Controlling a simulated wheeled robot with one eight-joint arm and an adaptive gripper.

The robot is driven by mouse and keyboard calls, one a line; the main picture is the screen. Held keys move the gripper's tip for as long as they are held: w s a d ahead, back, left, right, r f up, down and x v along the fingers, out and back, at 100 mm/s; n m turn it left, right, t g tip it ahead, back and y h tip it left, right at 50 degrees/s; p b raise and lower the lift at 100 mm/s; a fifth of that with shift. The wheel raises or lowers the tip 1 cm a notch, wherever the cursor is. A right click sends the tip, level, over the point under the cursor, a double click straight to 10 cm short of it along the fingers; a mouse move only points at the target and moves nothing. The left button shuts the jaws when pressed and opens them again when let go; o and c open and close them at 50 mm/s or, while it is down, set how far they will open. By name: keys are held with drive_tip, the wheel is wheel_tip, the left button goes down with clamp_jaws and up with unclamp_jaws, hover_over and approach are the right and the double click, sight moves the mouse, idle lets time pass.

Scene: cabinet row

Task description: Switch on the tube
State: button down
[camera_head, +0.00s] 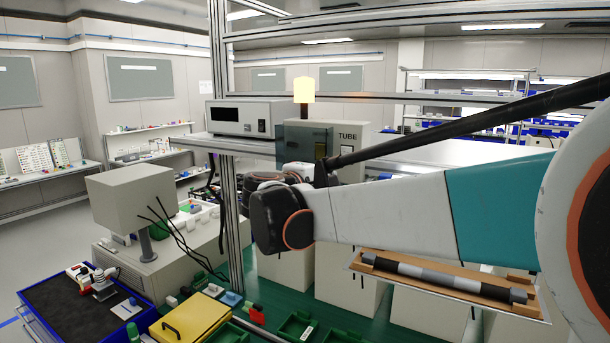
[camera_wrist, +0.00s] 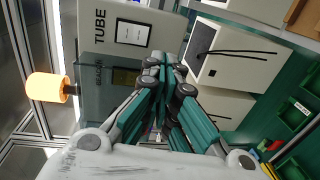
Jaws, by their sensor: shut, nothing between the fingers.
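A pale grey box marked TUBE (camera_head: 356,133) stands beyond my arm, with a white panel below its label. In the wrist view the TUBE box (camera_wrist: 160,28) appears turned on its side, and its white panel (camera_wrist: 132,33) is clear. Beside it is a grey-green box marked BEACON (camera_wrist: 97,95), topped by a glowing yellow lamp (camera_wrist: 46,87); the lamp also shows in the head view (camera_head: 303,90). My gripper (camera_wrist: 165,62) is shut and empty, its tips in front of the boxes. Whether they touch anything cannot be told. My arm hides part of the TUBE box in the head view.
A white instrument (camera_head: 240,118) sits on the shelf left of the boxes. A metal post (camera_head: 228,220) rises nearby. A wooden tray (camera_head: 440,281) holding a dark-and-grey rod lies below my arm. Green bins (camera_head: 296,326) and a yellow case (camera_head: 190,318) fill the front.

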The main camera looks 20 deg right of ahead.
drive_tip(key=v, duration=0.3)
drive_tip(key=f+v, duration=0.1)
drive_tip(key=shift+s+a+r+b, duration=0.1)
drive_tip(key=shift+s+a+b, duration=0.2)
drive_tip(key=shift+a+b, duration=0.05)
drive_tip(key=shift+a, duration=0.1)
drive_tip(key=s+f+m+g+y+b, duration=0.15)
drive_tip(key=s+f+b, duration=0.35)
drive_tip(key=f, duration=0.5)
drive_tip(key=s+f+m+y+b, duration=0.1)
drive_tip(key=s+f+y+b, duration=0.2)
drive_tip(key=s+f+b, duration=0.45)
drive_tip(key=s+f+m+g+y+b, duration=0.1)
drive_tip(key=s+f+y+b, duration=0.15)
drive_tip(key=f, duration=0.85)
drive_tip(key=s+a+f+m+y+b, duration=0.1)
drive_tip(key=s+a+f+y+b, duration=0.1)
drive_tip(key=f, duration=0.6)
drive_tip(key=s+a+f+m+y+b, duration=0.1)
drive_tip(key=s+a+f+y+b, duration=0.1)
drive_tip(key=s+a+f+b, duration=0.3)
drive_tip(key=s+a+f+m+y+b, duration=0.2)
drive_tip(key=s+a+f+b, duration=0.2)
drive_tip(key=f+b, duration=0.4)
wheel_tip(320, 180, down, 5)
drive_tip(key=shift+s+r, duration=0.1)
drive_tip(key=shift+s, duration=0.8)
drive_tip(key=shift+g, duration=0.25)
